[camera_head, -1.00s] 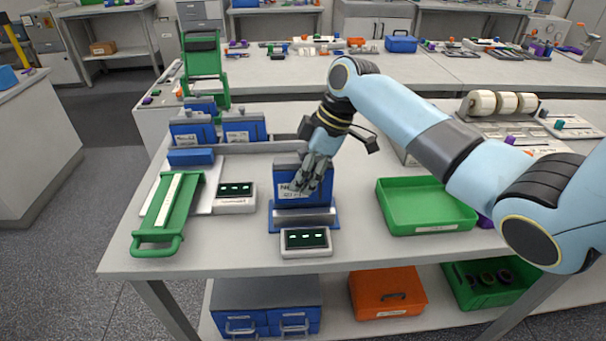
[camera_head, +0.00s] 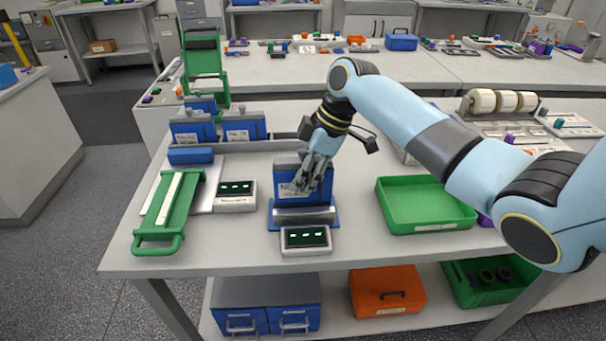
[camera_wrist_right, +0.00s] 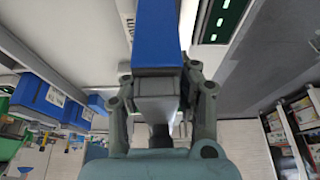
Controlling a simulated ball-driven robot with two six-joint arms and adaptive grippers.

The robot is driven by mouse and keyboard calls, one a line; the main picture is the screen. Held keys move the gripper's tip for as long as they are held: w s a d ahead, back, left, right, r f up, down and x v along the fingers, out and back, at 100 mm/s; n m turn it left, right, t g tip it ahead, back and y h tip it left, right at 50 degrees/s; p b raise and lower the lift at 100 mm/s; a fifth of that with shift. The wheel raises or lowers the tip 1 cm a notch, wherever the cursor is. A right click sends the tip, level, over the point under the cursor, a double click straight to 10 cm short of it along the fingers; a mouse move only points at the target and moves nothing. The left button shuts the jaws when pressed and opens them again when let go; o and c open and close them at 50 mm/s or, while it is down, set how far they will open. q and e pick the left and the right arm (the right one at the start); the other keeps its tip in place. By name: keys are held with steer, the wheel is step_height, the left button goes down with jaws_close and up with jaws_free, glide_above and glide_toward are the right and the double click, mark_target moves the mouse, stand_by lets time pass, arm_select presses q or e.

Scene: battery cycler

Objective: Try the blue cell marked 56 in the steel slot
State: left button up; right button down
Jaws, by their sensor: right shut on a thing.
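A blue cell (camera_head: 287,171) with a white label stands upright at the blue stand with a steel slot (camera_head: 305,216) near the table's front. I cannot read the number on its label. My right gripper (camera_head: 311,178) reaches down over the cell from the upper right and covers part of its face. In the right wrist view, the fingers of my right gripper (camera_wrist_right: 158,90) are shut on the grey end of the blue cell (camera_wrist_right: 158,38). How deep the cell sits in the slot is hard to tell. My left gripper is not in view.
A lit readout box (camera_head: 305,238) stands just in front of the steel slot. Another readout (camera_head: 236,202) and a green handled frame (camera_head: 168,210) are left. Other blue cells (camera_head: 191,132) stand at the back left. An empty green tray (camera_head: 425,203) is at right.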

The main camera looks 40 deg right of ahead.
mark_target(305, 150)
steer(key=shift+f+b, duration=1.1)
steer(key=shift+f, duration=0.75)
stand_by(0.8)
steer(key=shift+f, duration=0.1)
stand_by(0.8)
steer(key=shift+r+p, duration=4.4)
steer(key=shift+r, duration=0.25)
